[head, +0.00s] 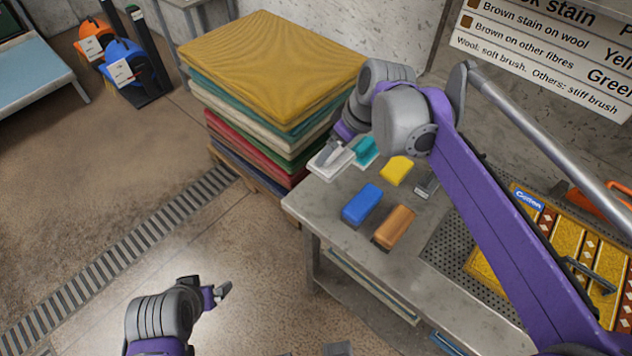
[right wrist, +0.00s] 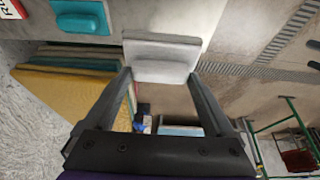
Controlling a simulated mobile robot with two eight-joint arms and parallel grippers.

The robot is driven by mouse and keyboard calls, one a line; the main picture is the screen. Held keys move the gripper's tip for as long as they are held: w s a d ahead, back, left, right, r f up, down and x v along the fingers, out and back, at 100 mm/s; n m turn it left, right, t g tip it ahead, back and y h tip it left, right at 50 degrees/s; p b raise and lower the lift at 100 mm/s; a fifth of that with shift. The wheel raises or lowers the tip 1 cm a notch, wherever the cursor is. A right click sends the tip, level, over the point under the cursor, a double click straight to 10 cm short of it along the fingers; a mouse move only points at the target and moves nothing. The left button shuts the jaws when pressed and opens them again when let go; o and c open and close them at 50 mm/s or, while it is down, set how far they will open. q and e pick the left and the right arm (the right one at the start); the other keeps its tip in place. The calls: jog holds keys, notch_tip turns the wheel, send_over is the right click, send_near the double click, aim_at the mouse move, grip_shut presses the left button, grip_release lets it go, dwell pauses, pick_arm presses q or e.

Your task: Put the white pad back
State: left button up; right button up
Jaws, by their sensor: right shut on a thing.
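The white pad (head: 326,168) is at the table's far left corner in the head view. It also shows in the right wrist view (right wrist: 162,50), between the fingertips. My right gripper (head: 332,152) is shut on it; the fingers (right wrist: 161,78) meet its two ends. The pad overlaps the table edge in the wrist view; I cannot tell whether it touches the table. A teal pad (head: 366,150) lies just beside it, also in the wrist view (right wrist: 82,17). My left gripper (head: 222,292) hangs over the floor, away from the table; its jaw opening is unclear.
Yellow (head: 397,170), blue (head: 362,203) and brown (head: 395,227) blocks sit on the grey table (head: 318,206). A rug stack (head: 275,65) stands close behind the table's left end. A patterned yellow rug (head: 572,240) lies to the right, partly behind my right arm.

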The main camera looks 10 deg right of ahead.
aim_at(338, 160)
jog(key=shift+f, duration=0.3)
notch_tip(338, 160, down, 5)
jog(key=shift+f+b, duration=0.15)
jog(key=shift+b, duration=0.15)
jog(key=shift+f, duration=2)
jog(key=shift+f, duration=0.1)
jog(key=shift+f+b, duration=0.15)
jog(key=shift+b, duration=0.15)
jog(key=o, duration=1)
jog(key=shift+c, duration=0.2)
jog(key=shift+r, duration=0.2)
